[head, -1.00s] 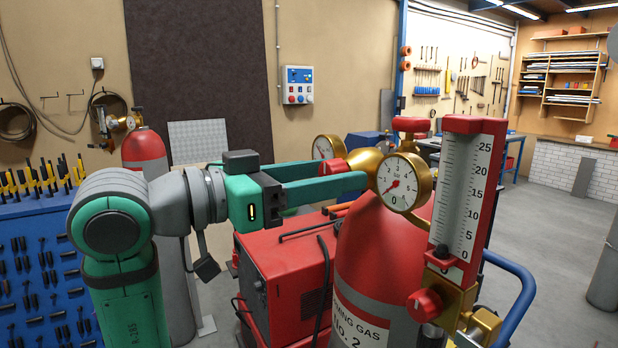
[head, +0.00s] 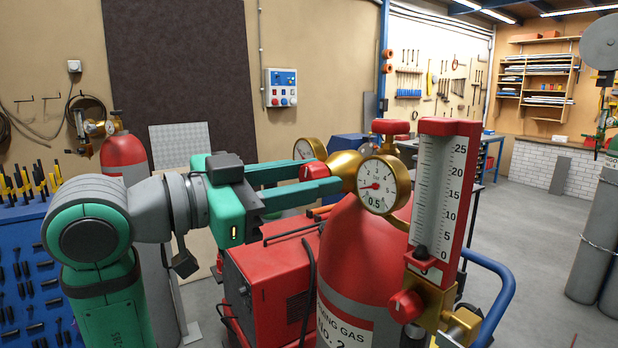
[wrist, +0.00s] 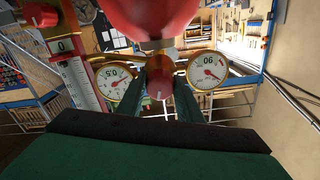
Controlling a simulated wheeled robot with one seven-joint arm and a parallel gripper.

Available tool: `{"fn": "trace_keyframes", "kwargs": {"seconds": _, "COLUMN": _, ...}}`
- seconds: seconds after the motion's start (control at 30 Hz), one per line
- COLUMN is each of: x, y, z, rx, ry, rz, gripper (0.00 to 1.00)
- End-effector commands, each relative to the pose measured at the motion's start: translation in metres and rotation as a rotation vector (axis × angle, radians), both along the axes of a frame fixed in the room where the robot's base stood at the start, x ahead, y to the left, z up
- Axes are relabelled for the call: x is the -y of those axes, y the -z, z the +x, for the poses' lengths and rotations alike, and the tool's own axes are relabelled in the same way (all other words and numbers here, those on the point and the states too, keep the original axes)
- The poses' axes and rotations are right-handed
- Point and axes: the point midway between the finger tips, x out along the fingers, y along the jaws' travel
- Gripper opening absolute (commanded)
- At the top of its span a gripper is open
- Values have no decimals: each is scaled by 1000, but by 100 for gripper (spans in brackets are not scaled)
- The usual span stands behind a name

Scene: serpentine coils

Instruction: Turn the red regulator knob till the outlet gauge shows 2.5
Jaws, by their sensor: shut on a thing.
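The red regulator knob (head: 313,172) sits between my gripper's fingers, on the end of the brass regulator body (head: 345,168). My gripper (head: 326,175) is shut on it; in the wrist view the fingers flank the knob (wrist: 159,85) from both sides. The near gauge (head: 382,185), which I take as the outlet gauge, shows 0.5 in its window; it appears upside down in the wrist view (wrist: 116,80).
A flowmeter (head: 437,190) with a clear scale and its own red knob (head: 405,306) stands right of the near gauge. The red gas cylinder (head: 358,255) is below the regulator. A red machine (head: 262,290) stands below my gripper, and a blue rail (head: 500,290) at right.

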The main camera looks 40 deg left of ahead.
Motion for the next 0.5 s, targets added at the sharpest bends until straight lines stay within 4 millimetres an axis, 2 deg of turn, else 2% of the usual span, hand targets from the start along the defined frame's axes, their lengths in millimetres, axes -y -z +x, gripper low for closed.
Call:
{"fn": "trace_keyframes", "kwargs": {"seconds": 0.23, "x": 0, "y": 0, "z": 0, "rx": 7, "ry": 0, "rz": 18, "gripper": 1}}
{"fn": "trace_keyframes", "kwargs": {"seconds": 0.5, "x": -1, "y": 0, "z": 0, "rx": 93, "ry": 0, "rz": 225, "gripper": 1}}
